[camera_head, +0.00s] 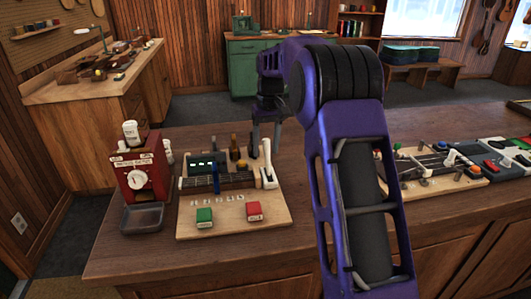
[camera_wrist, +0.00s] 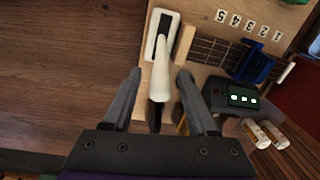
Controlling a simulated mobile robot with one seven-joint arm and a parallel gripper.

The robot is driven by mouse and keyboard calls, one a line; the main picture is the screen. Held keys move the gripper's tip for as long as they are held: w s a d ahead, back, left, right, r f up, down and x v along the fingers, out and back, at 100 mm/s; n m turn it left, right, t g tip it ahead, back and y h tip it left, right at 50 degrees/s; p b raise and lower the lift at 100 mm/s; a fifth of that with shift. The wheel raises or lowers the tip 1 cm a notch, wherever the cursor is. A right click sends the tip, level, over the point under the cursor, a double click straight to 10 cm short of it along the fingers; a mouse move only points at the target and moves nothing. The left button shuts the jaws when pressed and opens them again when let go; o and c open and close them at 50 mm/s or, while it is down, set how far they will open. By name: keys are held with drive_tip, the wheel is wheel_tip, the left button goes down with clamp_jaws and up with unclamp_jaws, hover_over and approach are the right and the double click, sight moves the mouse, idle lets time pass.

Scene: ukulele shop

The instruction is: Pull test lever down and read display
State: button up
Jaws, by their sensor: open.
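The test lever (camera_head: 267,166) is a white handle at the right side of a pale wooden board (camera_head: 185,230). In the wrist view the lever (camera_wrist: 161,72) rises from a white plate with a dark slot. My gripper (camera_head: 265,140) is open at the lever. In the wrist view its two fingers (camera_wrist: 159,76) lie on either side of the handle, with a gap on each side visible.
A red dial machine (camera_head: 140,180) stands left. Another instrument board (camera_head: 430,165) lies right. The counter front is clear.

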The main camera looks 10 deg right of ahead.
drive_tip(key=shift+f, duration=0.85)
drive_tip(key=shift+c, duration=0.2)
clamp_jaws()
idle(0.7)
